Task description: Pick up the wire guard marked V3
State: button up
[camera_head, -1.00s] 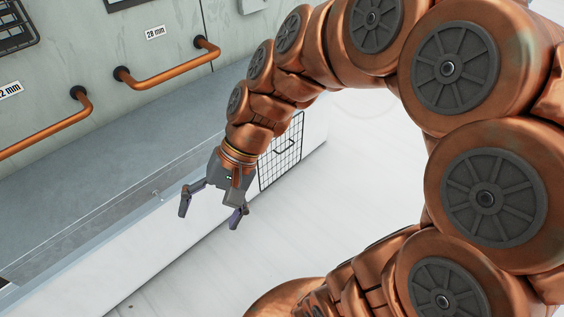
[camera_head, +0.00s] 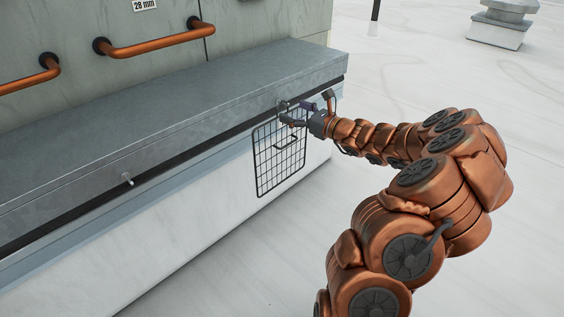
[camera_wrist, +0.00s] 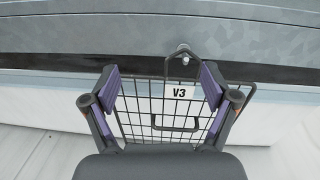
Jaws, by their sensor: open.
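The wire guard marked V3 is a black wire grid (camera_head: 280,160) hanging upright on the front of the long grey ledge, near its right end. In the wrist view the guard (camera_wrist: 146,106) carries a white V3 label (camera_wrist: 180,92), and its wire loop hangs on a metal peg (camera_wrist: 183,50). A small wire handle stands on its face. My gripper (camera_head: 296,112) is open at the guard's upper part. In the wrist view my gripper (camera_wrist: 160,88) has its two fingers on either side of the label, with nothing clamped. Whether the fingers touch the wire I cannot tell.
The grey metal ledge (camera_head: 180,110) runs along above a pale wall base. A bare peg (camera_head: 128,179) sticks out to the left. Copper pipe handles (camera_head: 155,45) are on the panel behind.

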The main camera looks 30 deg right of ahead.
aim_at(279, 104)
jog(key=shift+m+h, duration=0.6)
jog(key=shift+m, duration=0.1)
jog(key=w+f, duration=0.1)
jog(key=w, duration=0.1)
jog(key=w+d, duration=0.1)
jog(key=w, duration=0.1)
jog(key=w+f+b, duration=0.1)
jog(key=w, duration=0.1)
jog(key=shift+w+d+f, duration=0.25)
jog(key=shift+f, duration=0.05)
jog(key=shift+w+a+r, duration=0.1)
jog(key=shift+w, duration=0.25)
grip_shut()
